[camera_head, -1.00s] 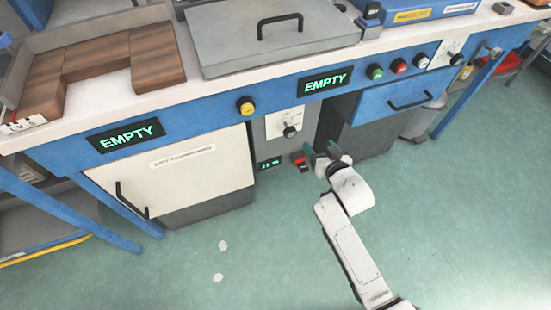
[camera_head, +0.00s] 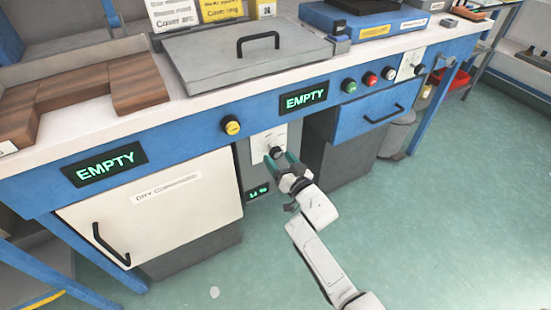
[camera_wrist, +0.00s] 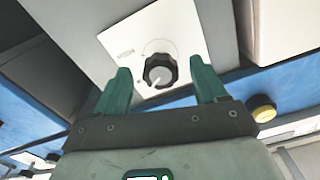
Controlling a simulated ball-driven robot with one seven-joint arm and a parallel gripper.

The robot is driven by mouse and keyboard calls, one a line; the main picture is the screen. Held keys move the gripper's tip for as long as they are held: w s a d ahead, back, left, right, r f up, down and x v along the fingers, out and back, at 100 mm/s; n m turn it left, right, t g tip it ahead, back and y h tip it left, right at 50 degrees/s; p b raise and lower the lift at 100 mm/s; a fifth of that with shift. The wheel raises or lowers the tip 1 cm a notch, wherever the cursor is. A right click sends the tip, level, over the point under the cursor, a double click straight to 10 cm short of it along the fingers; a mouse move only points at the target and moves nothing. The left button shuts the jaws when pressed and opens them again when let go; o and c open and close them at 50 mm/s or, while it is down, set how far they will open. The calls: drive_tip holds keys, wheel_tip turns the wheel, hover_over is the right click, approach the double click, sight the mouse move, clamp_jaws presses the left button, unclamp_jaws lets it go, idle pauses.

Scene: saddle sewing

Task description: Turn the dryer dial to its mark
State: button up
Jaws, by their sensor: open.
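The dryer dial (camera_wrist: 160,72) is a black knob with a grey face and a pale pointer line, on a white plate (camera_wrist: 183,32) in the wrist view. Faint marks show on the plate around it, too small to read. In the head view the dial (camera_head: 277,152) sits on the white plate between the white door and the dark recess. My gripper (camera_wrist: 160,82) is open, its two green fingers apart on either side of the dial in the wrist view. In the head view my gripper (camera_head: 281,163) is just in front of the dial. I cannot tell whether the fingers touch it.
A yellow button (camera_head: 231,125) sits on the blue rail up and left of the dial. Two EMPTY displays (camera_head: 304,97) and a blue drawer (camera_head: 375,112) are nearby. The floor in front is clear.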

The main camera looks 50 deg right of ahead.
drive_tip(key=shift+b+x, duration=0.35)
drive_tip(key=shift+x, duration=1.1)
drive_tip(key=c, duration=1)
drive_tip(key=shift+o, duration=0.2)
drive_tip(key=n, duration=0.6)
drive_tip(key=shift+d+b, duration=0.15)
drive_tip(key=shift+b, duration=0.25)
drive_tip(key=n+b, duration=0.1)
drive_tip(key=n, duration=0.4)
drive_tip(key=shift+s+d+n, duration=0.1)
drive_tip(key=shift+n, duration=0.3)
